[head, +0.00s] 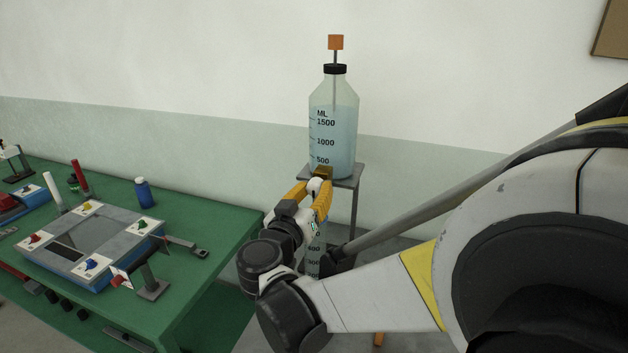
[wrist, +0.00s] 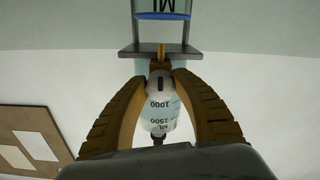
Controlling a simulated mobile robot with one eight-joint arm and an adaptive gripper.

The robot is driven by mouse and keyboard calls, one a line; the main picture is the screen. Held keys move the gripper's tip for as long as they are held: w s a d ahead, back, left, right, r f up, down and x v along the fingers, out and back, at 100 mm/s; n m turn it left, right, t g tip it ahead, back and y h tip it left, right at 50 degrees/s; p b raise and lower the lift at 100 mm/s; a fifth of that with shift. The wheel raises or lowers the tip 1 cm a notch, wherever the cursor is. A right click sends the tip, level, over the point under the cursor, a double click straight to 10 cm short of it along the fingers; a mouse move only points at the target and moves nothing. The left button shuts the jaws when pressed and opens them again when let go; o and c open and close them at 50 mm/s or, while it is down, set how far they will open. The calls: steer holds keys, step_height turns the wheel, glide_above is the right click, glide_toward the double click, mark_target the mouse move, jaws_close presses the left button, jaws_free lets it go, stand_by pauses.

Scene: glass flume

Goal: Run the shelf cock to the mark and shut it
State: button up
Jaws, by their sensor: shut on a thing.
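A clear bottle (head: 333,135) marked in ML holds pale blue liquid and stands on a grey shelf (head: 350,180). The brass cock (head: 323,172) is at the bottle's foot. My gripper (head: 317,187) is shut on the cock's pale rounded handle, which shows between the yellow fingers in the wrist view (wrist: 159,82). A graduated cylinder (head: 316,240) stands below the shelf, partly hidden by my gripper and arm. The wrist view is upside down: the cylinder (wrist: 176,6) is at its top, with a blue line near the ML lettering. I cannot read its level against a mark.
A green table (head: 205,275) at the left carries a blue and grey panel box (head: 110,235), a blue bottle (head: 143,193) and other gear. An orange block (head: 335,42) tops a rod above the bottle. A framed board (wrist: 35,140) hangs on the wall.

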steer(key=n, duration=0.4)
steer(key=shift+n, duration=0.3)
steer(key=shift+d+n, duration=0.1)
steer(key=shift+n, duration=1.9)
steer(key=o, duration=1.2)
steer(key=shift+s, duration=0.1)
steer(key=v, duration=1.1)
steer(key=shift+s+r, duration=0.1)
steer(key=shift+s, duration=0.3)
